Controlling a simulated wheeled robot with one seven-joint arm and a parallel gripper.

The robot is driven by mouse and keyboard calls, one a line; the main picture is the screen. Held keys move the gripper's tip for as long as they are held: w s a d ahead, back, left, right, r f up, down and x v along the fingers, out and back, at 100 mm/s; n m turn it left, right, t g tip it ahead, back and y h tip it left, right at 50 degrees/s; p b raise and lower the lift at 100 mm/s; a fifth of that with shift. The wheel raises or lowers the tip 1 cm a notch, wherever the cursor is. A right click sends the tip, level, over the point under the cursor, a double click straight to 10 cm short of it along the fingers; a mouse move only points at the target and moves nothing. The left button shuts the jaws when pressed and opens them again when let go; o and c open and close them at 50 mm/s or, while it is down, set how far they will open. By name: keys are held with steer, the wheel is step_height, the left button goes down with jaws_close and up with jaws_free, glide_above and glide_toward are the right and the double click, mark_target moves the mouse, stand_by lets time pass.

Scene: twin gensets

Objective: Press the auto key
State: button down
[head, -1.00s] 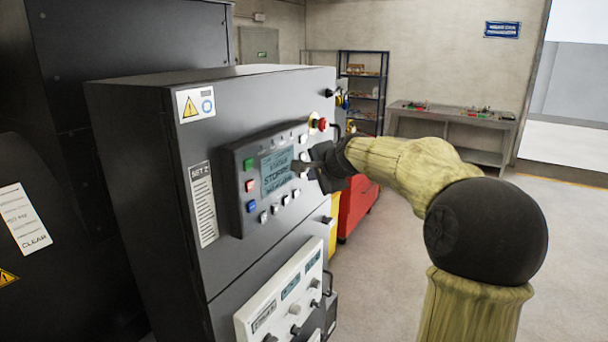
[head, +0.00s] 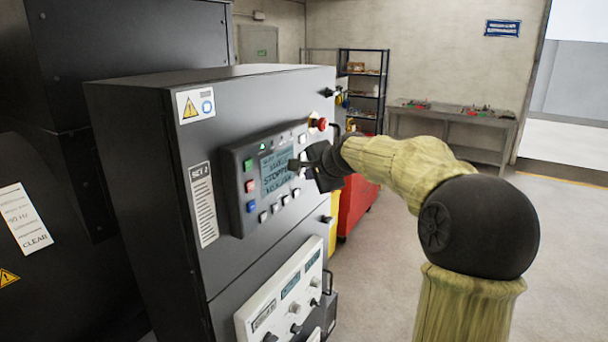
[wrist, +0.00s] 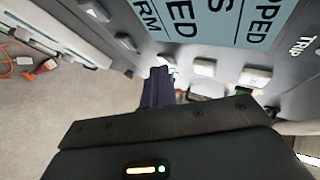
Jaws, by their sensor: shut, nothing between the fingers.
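The control panel (head: 236,190) on the grey cabinet has a screen (head: 270,180) reading STOPPED. Green, red and blue keys (head: 251,206) line its left side, and several pale keys (head: 275,208) run along the bottom, with more above. I cannot read which key is auto. My gripper (head: 293,164) is shut and empty, in front of the panel's right part, hiding some keys there. In the wrist view its dark fingertips (wrist: 160,74) end close to the panel, beside a pale key (wrist: 204,67) and a small green glow. I cannot tell whether they touch.
A red stop button (head: 319,124) sticks out above the panel's right end. A lower white panel (head: 280,300) with knobs stands out from the cabinet. A red cabinet (head: 356,208), a shelf and a bench (head: 450,117) are behind. The floor at right is clear.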

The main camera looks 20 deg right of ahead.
steer(key=shift+s+d+b, duration=0.55)
steer(key=shift+s+b, duration=0.15)
steer(key=shift+f, duration=0.1)
steer(key=s+d+b, duration=0.1)
steer(key=s+b, duration=0.1)
steer(key=s+d+b, duration=0.2)
steer(key=b, duration=0.1)
steer(key=shift+s+d, duration=0.3)
steer(key=shift+s, duration=0.05)
stand_by(0.6)
steer(key=s+a+f+n+g, duration=0.2)
steer(key=s+a+f+n, duration=0.25)
steer(key=f, duration=0.45)
steer(key=s+a+f+n+g+b, duration=0.1)
steer(key=s+a+f+n+g, duration=0.25)
steer(key=a+f, duration=0.4)
steer(key=s+a+f+n+g, duration=0.1)
steer(key=s+a+f+n, duration=0.3)
steer(key=f, duration=0.7)
steer(key=s+a+f+n+g, duration=0.1)
steer(key=s+f+n, duration=0.1)
steer(key=s, duration=0.4)
steer(key=s+a+f+n+g, duration=0.1)
steer(key=s+a+f+n, duration=0.1)
steer(key=s+f, duration=0.3)
steer(key=shift+s+h, duration=0.3)
steer(key=shift+s, duration=0.3)
